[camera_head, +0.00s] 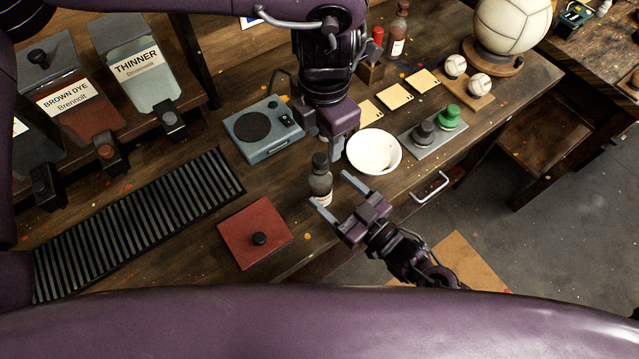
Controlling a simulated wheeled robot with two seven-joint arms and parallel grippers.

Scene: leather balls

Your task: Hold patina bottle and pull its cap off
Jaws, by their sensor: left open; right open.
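The patina bottle (321,185) stands upright on the bench near its front edge. It is dark, with a pale label and a black cap (320,160). My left gripper (326,143) is open and points down just above and behind the cap; its fingers are partly hidden by its own body. My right gripper (329,187) is open and comes from the front right. Its fingertips point at the bottle, one near each side of its body; I cannot tell whether they touch it.
A white bowl (374,151) stands close right of the bottle. A hotplate-like device (263,131) is behind left, a red square lid (254,232) front left, and a black slatted grate (140,222) farther left. A grey tray (433,140) with dark and green stamps lies right.

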